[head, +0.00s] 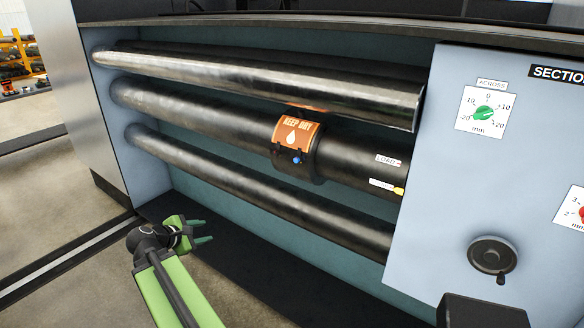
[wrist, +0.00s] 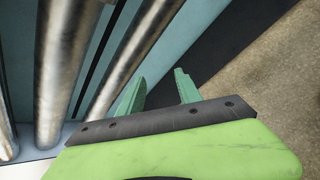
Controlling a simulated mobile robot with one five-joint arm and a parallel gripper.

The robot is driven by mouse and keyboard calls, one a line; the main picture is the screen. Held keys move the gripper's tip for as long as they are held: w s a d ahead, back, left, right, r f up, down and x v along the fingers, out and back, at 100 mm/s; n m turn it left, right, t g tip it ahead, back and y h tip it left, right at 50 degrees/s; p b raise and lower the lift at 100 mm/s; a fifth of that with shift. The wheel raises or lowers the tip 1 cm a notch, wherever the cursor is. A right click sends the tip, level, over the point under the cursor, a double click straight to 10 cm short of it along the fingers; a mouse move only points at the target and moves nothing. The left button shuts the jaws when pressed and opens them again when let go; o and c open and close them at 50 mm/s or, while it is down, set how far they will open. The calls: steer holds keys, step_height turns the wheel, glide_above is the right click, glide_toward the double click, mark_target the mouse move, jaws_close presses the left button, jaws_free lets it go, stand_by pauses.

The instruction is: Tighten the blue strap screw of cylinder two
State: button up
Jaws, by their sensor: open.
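The blue strap screw (head: 297,160) is a small blue knob on the lower part of a black strap band (head: 313,165). The band wraps around the middle of three dark cylinders (head: 210,117), beside an orange "KEEP DRY" plate (head: 298,135). My gripper (head: 207,230) is green, open and empty, low and to the left of the screw, in front of the lowest cylinder. In the wrist view its two fingers (wrist: 160,90) stand apart with nothing between them. The screw does not show in the wrist view.
The upper cylinder (head: 260,77) and lower cylinder (head: 260,192) run above and below the middle one. At right, a grey panel (head: 450,190) carries a green dial (head: 484,113) and a black handwheel (head: 491,255). Floor (head: 60,215) at left is clear.

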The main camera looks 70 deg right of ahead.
steer(key=s+d+r+n+g+h, duration=0.1)
steer(key=s+d+r+n+h, duration=0.25)
steer(key=s+d, duration=0.4)
steer(key=n+g+h, duration=0.2)
steer(key=n+h, duration=0.1)
steer(key=n, duration=0.2)
glide_toward(296, 160)
steer(key=shift+y, duration=0.25)
steer(key=b+x, duration=0.1)
steer(key=x, duration=0.6)
steer(key=shift+d+r, duration=0.2)
steer(key=shift+d, duration=0.15)
jaws_close()
